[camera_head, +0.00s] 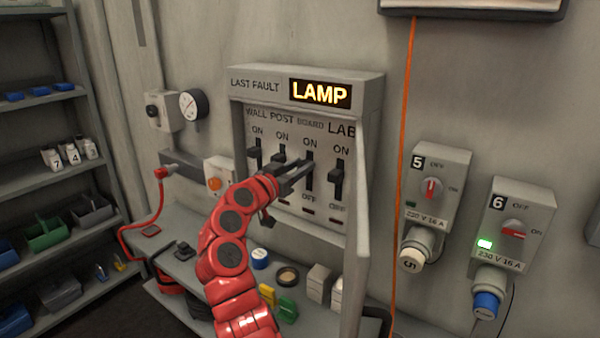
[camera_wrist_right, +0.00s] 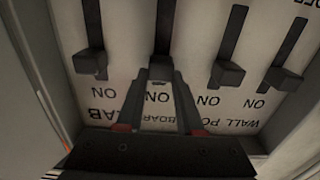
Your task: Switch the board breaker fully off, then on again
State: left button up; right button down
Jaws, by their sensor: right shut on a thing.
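The breaker panel (camera_head: 369,110) hangs on the wall, with levers labelled WALL, POST, BOARD and LAB. My right gripper (camera_head: 303,167) reaches the third lever, BOARD, from the left. In the right wrist view, upside down, its fingers (camera_wrist_right: 161,82) are shut on the dark knob of the board breaker (camera_wrist_right: 162,65). That knob sits near the ON end of its slot, about level with the other knobs. In the head view the gripper mostly hides it; the lower slot shows beneath. My left gripper is not in view.
Neighbouring knobs are close on both sides: LAB (camera_wrist_right: 90,62) and POST (camera_wrist_right: 228,73). The panel's sign (camera_head: 320,93) reads LAMP. An open door edge (camera_head: 357,270) stands at the panel's right. Sockets 5 (camera_head: 437,190) and 6 (camera_head: 515,225) are further right. A cluttered shelf lies below.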

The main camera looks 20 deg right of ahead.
jog(key=c, duration=0.7)
grip_release()
jog(key=shift+r, duration=0.3)
jog(key=shift+o, duration=0.9)
jog(key=shift+f, duration=0.1)
jog(key=b+v, duration=0.4)
jog(key=v, duration=1.3)
jog(key=shift+s+b, duration=0.2)
jog(key=shift+b, duration=0.2)
jog(key=shift+a+f, duration=0.15)
jog(key=shift+a, duration=0.05)
